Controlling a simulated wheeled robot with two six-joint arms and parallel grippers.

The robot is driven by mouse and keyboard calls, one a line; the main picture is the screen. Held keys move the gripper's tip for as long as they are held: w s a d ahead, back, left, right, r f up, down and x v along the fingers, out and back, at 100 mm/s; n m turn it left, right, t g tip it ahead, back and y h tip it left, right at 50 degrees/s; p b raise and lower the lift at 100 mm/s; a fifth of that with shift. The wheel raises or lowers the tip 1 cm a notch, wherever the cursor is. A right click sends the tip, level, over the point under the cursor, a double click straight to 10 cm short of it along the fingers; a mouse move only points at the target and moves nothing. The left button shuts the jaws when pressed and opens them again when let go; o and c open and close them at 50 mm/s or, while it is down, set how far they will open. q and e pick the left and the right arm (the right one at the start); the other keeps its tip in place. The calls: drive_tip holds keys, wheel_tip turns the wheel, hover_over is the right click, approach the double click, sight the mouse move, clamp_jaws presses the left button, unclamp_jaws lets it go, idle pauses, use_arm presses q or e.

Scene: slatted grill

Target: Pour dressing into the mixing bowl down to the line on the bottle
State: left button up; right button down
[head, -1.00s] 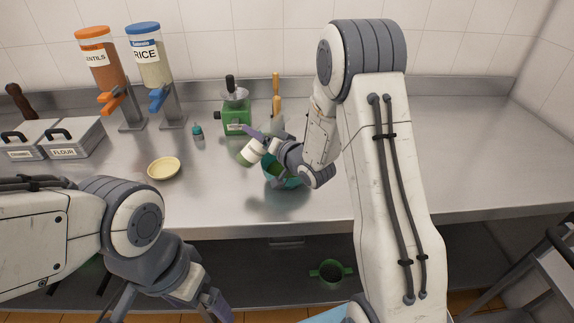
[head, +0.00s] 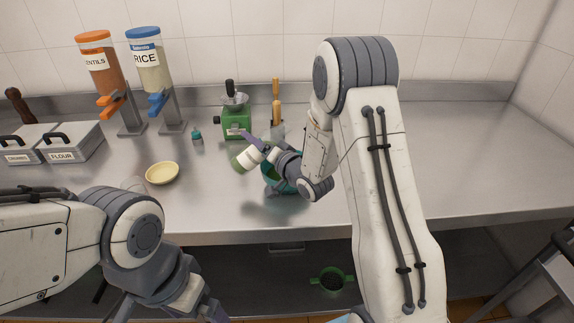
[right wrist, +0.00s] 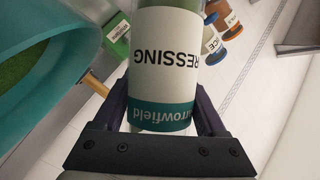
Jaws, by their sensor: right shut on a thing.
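The dressing bottle (head: 247,158), with a white label and green part, is held tilted by my right gripper (head: 262,147) in the head view. In the right wrist view the bottle (right wrist: 165,65) lies between the fingers, its label upside down. The line on it cannot be made out. The teal mixing bowl (head: 268,178) is on the counter, mostly hidden behind my right gripper. The bowl (right wrist: 70,62) also shows at the left of the right wrist view with green in it. No stream is clearly visible. My left gripper (head: 206,310) is cut off at the bottom edge.
A yellow dish (head: 162,173) sits left of the bottle. A green grinder (head: 236,122) stands behind it. Dispensers of lentils (head: 97,60) and rice (head: 149,62) and a flour bin (head: 68,147) stand at back left. The counter's right side (head: 465,150) is clear.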

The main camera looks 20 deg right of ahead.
drive_tip(key=shift+a+f+m, duration=0.1)
drive_tip(key=shift+a+m, duration=0.05)
drive_tip(key=shift+m, duration=0.15)
idle(0.6)
drive_tip(key=shift+w+a+m+t+b, duration=0.1)
drive_tip(key=shift+a+m+t+b, duration=0.1)
drive_tip(key=shift+m+t+b, duration=0.45)
drive_tip(key=shift+a+m+t+b, duration=0.15)
drive_tip(key=shift+m+t+b, duration=0.15)
drive_tip(key=shift+m, duration=0.65)
idle(3.4)
drive_tip(key=shift+a+r+m+t+b, duration=0.2)
drive_tip(key=shift+r+m+t+b, duration=0.1)
drive_tip(key=shift+r+m, duration=0.4)
idle(1.4)
